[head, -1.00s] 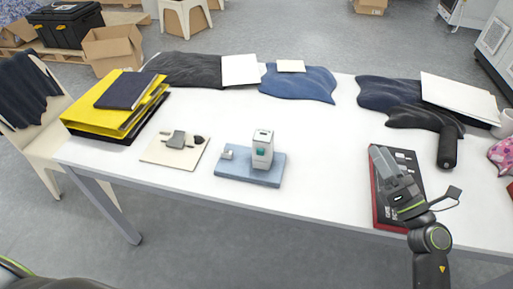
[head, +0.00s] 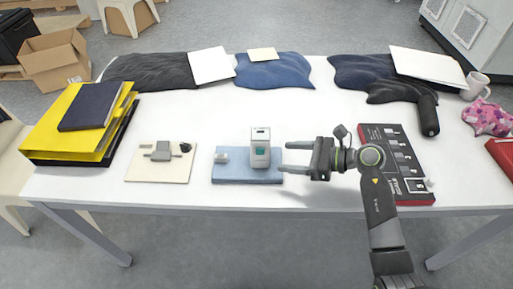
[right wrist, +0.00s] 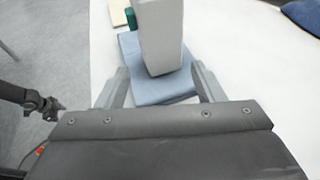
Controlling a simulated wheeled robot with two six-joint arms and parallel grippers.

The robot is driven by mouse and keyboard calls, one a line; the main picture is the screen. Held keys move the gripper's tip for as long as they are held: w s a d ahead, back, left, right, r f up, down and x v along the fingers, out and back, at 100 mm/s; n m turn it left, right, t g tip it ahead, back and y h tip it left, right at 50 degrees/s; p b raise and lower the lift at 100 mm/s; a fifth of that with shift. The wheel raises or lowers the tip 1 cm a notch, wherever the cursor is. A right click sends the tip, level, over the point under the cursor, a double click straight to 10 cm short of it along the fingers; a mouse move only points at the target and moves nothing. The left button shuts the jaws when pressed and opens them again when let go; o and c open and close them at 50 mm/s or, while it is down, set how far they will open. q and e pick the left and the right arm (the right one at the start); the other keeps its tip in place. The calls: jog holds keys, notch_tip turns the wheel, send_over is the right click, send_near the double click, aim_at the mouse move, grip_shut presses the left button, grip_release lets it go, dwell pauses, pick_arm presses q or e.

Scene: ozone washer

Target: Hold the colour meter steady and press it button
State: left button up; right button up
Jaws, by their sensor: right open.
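The colour meter (head: 260,148) is a small pale upright box with a teal patch on its front. It stands on a folded blue cloth (head: 235,173) at the middle front of the table. A small white piece (head: 222,156) lies on the cloth to its left. My right gripper (head: 284,157) is open just right of the meter, its fingers pointing left at it. In the right wrist view the meter (right wrist: 158,35) stands ahead between the open fingers (right wrist: 160,85), and the gripper does not grip it. Its button cannot be made out clearly. My left gripper is not in view.
A beige board (head: 140,170) with a grey device lies left of the cloth. Yellow binders (head: 60,130) are at the far left. A red and black box (head: 410,180) lies right of my right gripper. Dark and blue fabrics (head: 275,72) lie along the back. The table's middle is clear.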

aim_at(267, 155)
jog(key=b+x, duration=0.2)
jog(key=x, duration=0.5)
jog(key=shift+f, duration=0.1)
jog(key=shift+w+a+b, duration=0.2)
jog(key=shift+a+b, duration=0.2)
jog(key=shift+a, duration=0.1)
jog(key=shift+c, duration=0.3)
